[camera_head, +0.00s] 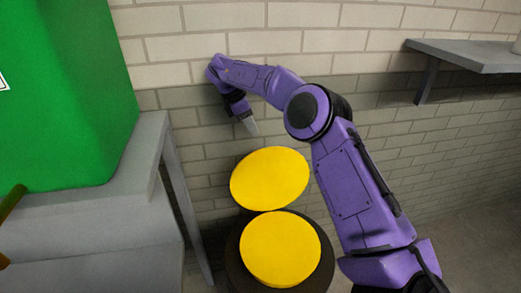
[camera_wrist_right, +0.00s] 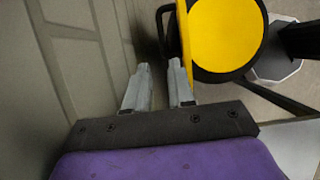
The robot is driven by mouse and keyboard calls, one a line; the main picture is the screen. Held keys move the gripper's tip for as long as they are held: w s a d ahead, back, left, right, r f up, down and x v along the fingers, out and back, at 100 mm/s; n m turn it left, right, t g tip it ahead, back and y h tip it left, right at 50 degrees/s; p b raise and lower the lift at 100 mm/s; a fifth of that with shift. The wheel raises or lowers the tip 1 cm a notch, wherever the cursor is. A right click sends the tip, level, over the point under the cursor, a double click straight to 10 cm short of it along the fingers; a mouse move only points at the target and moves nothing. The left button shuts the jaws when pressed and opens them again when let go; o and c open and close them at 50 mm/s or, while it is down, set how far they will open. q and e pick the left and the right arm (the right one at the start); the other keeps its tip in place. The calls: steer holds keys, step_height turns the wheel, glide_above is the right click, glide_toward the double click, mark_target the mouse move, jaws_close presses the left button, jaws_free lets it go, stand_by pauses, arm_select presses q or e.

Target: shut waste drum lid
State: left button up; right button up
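The waste drum (camera_head: 328,270) is dark, with a round yellow face (camera_head: 280,248) at its top. Its yellow lid (camera_head: 270,178) stands raised behind it, tilted up toward the wall. In the right wrist view the lid (camera_wrist_right: 185,35) shows nearly edge-on, beside the round yellow face with a black rim (camera_wrist_right: 226,36). My right gripper (camera_head: 249,126) is above and behind the lid, on its wall side. In the right wrist view its fingers (camera_wrist_right: 159,66) are apart with nothing between them; the lid's edge lies just beyond the right finger. My left gripper is out of view.
A brick wall (camera_head: 200,45) runs close behind the lid and my right gripper. A grey table (camera_head: 90,225) with a large green object (camera_head: 70,90) stands at the left. A grey shelf (camera_head: 475,55) is on the wall at upper right. Floor shows at lower right.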

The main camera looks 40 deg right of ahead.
steer(key=x, duration=0.3)
steer(key=p+x, duration=0.1)
steer(key=x, duration=0.6)
steer(key=shift+s+d+r+p, duration=0.2)
steer(key=shift+s+d+p, duration=0.1)
steer(key=shift+p, duration=0.1)
jaws_close()
